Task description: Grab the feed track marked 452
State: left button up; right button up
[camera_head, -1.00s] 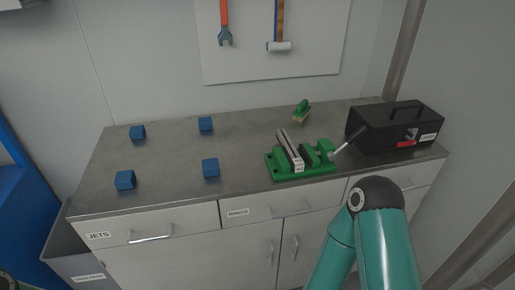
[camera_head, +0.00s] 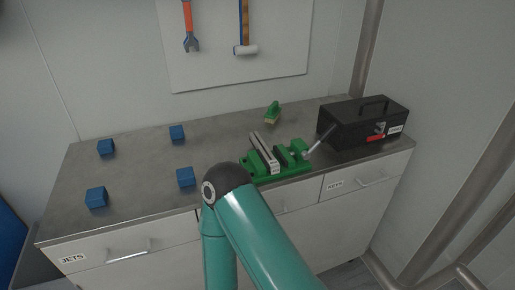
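No feed track marked 452 can be made out in the head view. Neither of my grippers shows. A teal arm of mine with a dark joint rises from the bottom of the view, in front of the bench drawers, and hides part of them. Several small blue blocks sit on the grey bench top (camera_head: 140,162): one at the back left (camera_head: 106,147), one at the back (camera_head: 177,132), one at the front left (camera_head: 97,197) and one near the front middle (camera_head: 186,177). I see no readable number on them.
A green vise (camera_head: 280,168) stands at the bench's front edge. A black toolbox (camera_head: 362,122) is at the right end, a green brush (camera_head: 272,112) behind the vise. A wrench (camera_head: 190,28) and a hammer (camera_head: 245,48) hang on the wall board. The bench's left half has free room between blocks.

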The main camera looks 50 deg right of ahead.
aim_at(256, 139)
jog(key=z, duration=0.15)
jog(key=k, duration=1.4)
jog(key=z, duration=0.5)
jog(key=i, duration=1)
